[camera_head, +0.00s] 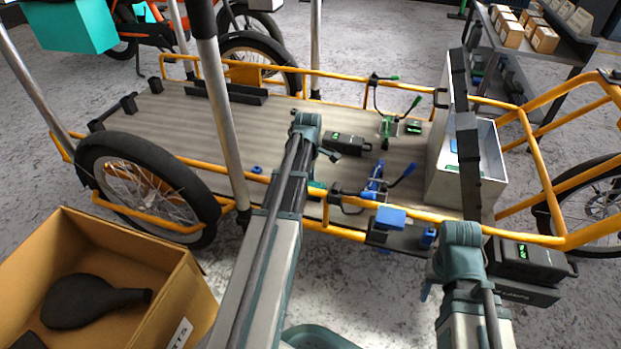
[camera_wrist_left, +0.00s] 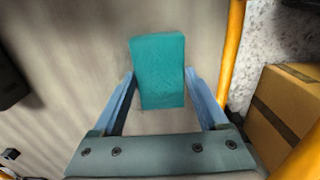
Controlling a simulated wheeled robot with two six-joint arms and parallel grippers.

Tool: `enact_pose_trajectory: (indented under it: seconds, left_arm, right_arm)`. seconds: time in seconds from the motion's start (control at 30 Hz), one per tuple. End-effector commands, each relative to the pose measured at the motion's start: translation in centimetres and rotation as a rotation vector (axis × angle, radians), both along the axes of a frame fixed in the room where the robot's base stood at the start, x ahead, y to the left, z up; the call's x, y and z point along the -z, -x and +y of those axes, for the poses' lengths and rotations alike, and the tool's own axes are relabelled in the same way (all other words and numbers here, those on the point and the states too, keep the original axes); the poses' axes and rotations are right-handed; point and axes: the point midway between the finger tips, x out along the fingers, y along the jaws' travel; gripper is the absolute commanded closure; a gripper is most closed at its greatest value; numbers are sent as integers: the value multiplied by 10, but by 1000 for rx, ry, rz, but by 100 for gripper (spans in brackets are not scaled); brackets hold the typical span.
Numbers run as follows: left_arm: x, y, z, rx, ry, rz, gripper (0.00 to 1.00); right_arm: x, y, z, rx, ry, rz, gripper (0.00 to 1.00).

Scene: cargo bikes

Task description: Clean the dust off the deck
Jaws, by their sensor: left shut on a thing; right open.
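The flat wooden deck (camera_head: 180,125) of the cargo bike is grey-brown with paler streaks; I cannot tell dust from grain. In the left wrist view my left gripper (camera_wrist_left: 158,85) is shut on a teal block (camera_wrist_left: 158,70), like a sponge, over or on the deck (camera_wrist_left: 75,60); contact is unclear. In the head view my left arm hides most of that gripper, with a bit of teal (camera_head: 317,186) beside the near rail. My right gripper is low at the right, outside the bike, with a blue finger (camera_head: 425,291) showing; its tips are partly hidden.
Orange rails (camera_head: 395,213) edge the deck. A black battery (camera_head: 346,143), green clamp (camera_head: 386,128), blue clamp (camera_head: 374,182) and grey box (camera_head: 440,165) stand toward its right end. A cardboard box (camera_head: 185,295) holding a dark object is at the lower left. The deck's left half is mostly clear.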

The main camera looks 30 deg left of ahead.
Motion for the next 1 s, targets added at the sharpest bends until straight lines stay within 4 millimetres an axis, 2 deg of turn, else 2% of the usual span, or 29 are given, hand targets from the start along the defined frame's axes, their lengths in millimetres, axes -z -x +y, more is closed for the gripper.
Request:
enact_pose_trajectory:
  seconds: [0.03,0.27,0.7,1.0]
  left_arm:
    - [0,5,-1,0,0,2,68]
    - [0,4,1,0,0,0,68]
    - [1,8,21,-1,-1,-2,68]
    - [0,-6,24,0,-2,-3,68]
  right_arm:
    - [0,0,0,0,0,0,50]
    - [0,0,0,0,0,0,50]
    - [1,0,0,0,0,0,50]
    - [0,0,0,0,0,0,50]
